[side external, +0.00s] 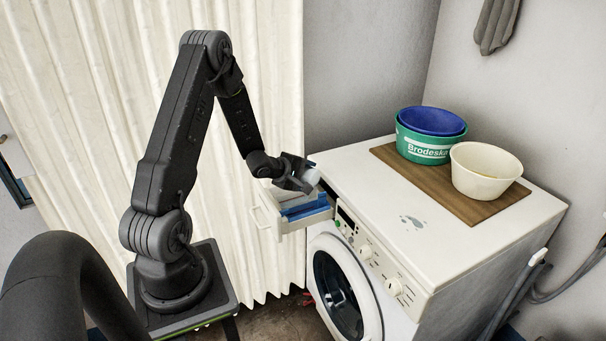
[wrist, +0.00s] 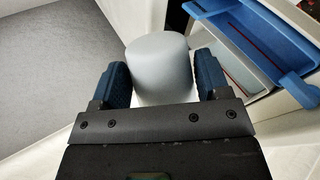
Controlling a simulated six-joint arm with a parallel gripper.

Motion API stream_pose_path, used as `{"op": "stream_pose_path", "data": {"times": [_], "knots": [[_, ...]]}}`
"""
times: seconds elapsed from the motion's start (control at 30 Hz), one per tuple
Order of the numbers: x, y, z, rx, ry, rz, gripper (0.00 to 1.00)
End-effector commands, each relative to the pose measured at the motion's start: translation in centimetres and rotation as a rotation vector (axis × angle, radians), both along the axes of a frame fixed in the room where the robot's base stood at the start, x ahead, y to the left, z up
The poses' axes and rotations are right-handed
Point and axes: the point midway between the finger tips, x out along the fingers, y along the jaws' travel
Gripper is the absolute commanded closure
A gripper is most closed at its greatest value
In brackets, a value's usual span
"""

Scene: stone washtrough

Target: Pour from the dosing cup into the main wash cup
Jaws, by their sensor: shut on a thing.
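My gripper (side external: 298,178) is shut on the dosing cup (side external: 312,176), a small pale grey cup. In the wrist view the dosing cup (wrist: 157,66) sits between the two blue finger pads of my gripper (wrist: 161,76). Its opening and contents do not show, and I cannot tell its exact tilt. The cup is above or beside the open detergent drawer (side external: 267,222) of the washing machine. The drawer holds a blue insert (wrist: 262,42) beside pale compartments, at the right of the wrist view. I cannot tell for sure which part is the main wash cup.
The white washing machine (side external: 462,243) stands right of the drawer. On its top, a wooden board (side external: 447,196) carries a green tub (side external: 411,150) with a blue bowl (side external: 432,120) in it, and a cream bowl (side external: 485,179). Grey spots mark the otherwise bare front of the top.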

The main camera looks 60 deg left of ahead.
Motion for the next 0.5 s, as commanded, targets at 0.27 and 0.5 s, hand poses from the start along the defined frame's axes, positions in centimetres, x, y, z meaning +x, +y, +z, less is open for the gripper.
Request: {"op": "stream_pose_path", "data": {"times": [0.27, 0.5], "knots": [[0.25, -0.56, -0.54, 0.107, 0.057, -0.002, 0.55], [0.38, -0.75, -0.90, 0.180, 0.095, 0.000, 0.55]]}}
